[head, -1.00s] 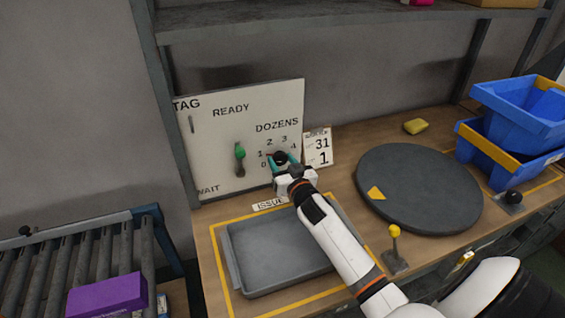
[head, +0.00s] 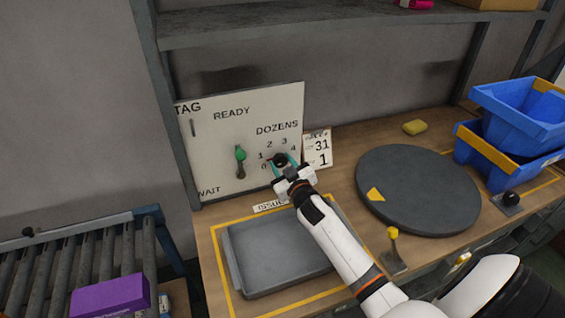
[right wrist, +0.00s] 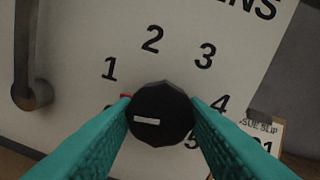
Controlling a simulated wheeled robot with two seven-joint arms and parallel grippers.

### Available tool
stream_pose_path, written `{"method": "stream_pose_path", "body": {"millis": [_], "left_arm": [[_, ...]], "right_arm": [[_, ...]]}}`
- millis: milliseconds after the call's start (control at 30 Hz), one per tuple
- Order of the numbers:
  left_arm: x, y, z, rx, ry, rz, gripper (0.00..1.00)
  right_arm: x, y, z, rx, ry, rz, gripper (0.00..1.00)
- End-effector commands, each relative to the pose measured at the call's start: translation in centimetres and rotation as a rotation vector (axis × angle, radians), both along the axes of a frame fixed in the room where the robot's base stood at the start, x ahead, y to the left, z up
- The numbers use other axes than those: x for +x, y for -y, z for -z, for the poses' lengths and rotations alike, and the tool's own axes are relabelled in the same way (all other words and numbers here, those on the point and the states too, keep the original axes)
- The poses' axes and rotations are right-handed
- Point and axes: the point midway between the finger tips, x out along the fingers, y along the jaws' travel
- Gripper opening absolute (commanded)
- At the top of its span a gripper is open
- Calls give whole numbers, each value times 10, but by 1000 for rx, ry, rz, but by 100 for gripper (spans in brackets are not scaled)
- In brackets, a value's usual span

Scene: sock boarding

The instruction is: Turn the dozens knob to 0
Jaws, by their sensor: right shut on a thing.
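The dozens knob (head: 279,160) is a black round knob on the white panel (head: 215,128), with numbers around it under the word DOZENS. In the right wrist view the knob (right wrist: 162,111) has a short white mark on its face, left of and slightly below its middle, lying level in the picture. The numbers 1, 2, 3 and 4 show clearly there; the 0 is mostly hidden behind a finger. My right gripper (head: 282,166) has its teal fingers shut on the knob, one on each side. My left gripper is not in view.
A green-topped lever (head: 240,154) stands left of the knob, and an issue slip card (head: 318,149) is close on its right. Below are a grey tray (head: 275,255) and a yellow-topped lever (head: 393,234). A round dark turntable (head: 415,188) and blue bins (head: 515,120) are right.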

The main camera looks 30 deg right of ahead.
Motion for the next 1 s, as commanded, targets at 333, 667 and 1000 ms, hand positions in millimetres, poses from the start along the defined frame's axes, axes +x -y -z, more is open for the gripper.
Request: {"method": "stream_pose_path", "body": {"millis": [333, 667, 1000], "left_arm": [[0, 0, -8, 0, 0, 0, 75], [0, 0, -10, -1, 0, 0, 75], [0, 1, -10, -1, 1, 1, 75]], "right_arm": [[0, 1, -1, -274, -67, 2, 16], [0, 1, -1, -425, -102, 1, 16], [0, 1, -1, -463, -111, 1, 16]]}}
